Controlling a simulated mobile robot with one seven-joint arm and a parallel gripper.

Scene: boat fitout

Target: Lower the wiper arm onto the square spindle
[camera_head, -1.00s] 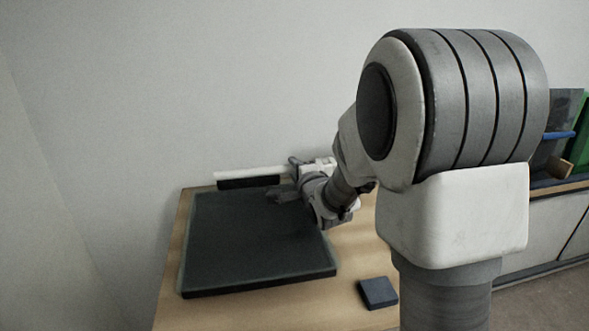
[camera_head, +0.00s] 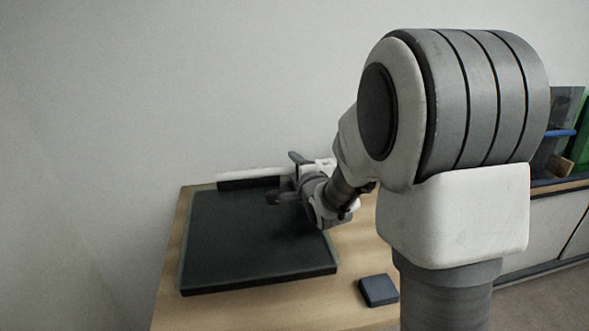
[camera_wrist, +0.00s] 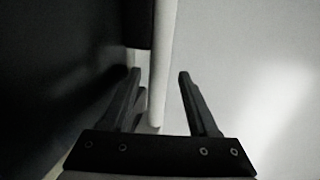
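A long white bar, which may be the wiper arm (camera_head: 240,174), lies along the back edge of the table. In the wrist view the white bar (camera_wrist: 163,60) runs between the two dark fingers of my gripper (camera_wrist: 159,74). The fingers are apart, with a clear gap between the bar and the right finger. In the head view my gripper (camera_head: 282,178) is at the bar's right end. A black block (camera_head: 248,184) sits along the bar's near side. I cannot make out the square spindle in either view.
A large black panel (camera_head: 245,250) with a pale rim covers most of the wooden table (camera_head: 345,262). A small dark blue block (camera_head: 378,291) lies at the table's front right. A wall stands close behind. A cabinet (camera_head: 540,228) with a blue and a green item is at the right.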

